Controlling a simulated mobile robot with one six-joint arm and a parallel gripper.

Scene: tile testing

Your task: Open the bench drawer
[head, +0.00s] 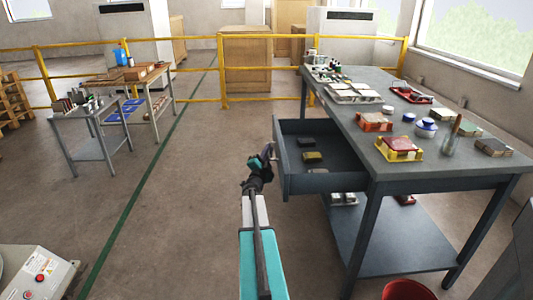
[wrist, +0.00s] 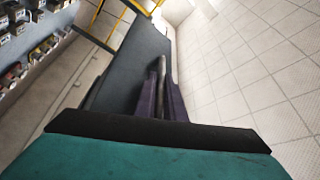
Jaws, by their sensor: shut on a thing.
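The bench (head: 450,160) is a dark grey table at the right of the head view. Its drawer (head: 345,160) stands well out to the left, with its inside in view. The drawer front (head: 281,165) faces left, and it also shows as a dark grey panel in the wrist view (wrist: 132,72). My gripper (head: 269,152) is at the drawer front. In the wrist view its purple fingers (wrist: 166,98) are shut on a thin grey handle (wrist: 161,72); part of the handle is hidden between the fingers.
A black block (head: 307,142) and a yellowish block (head: 312,156) lie in the drawer. Tiles, trays and jars cover the bench top. A red bucket (head: 408,289) stands at the front right. The floor left of the drawer is clear, up to two tables and a yellow rail (head: 270,99).

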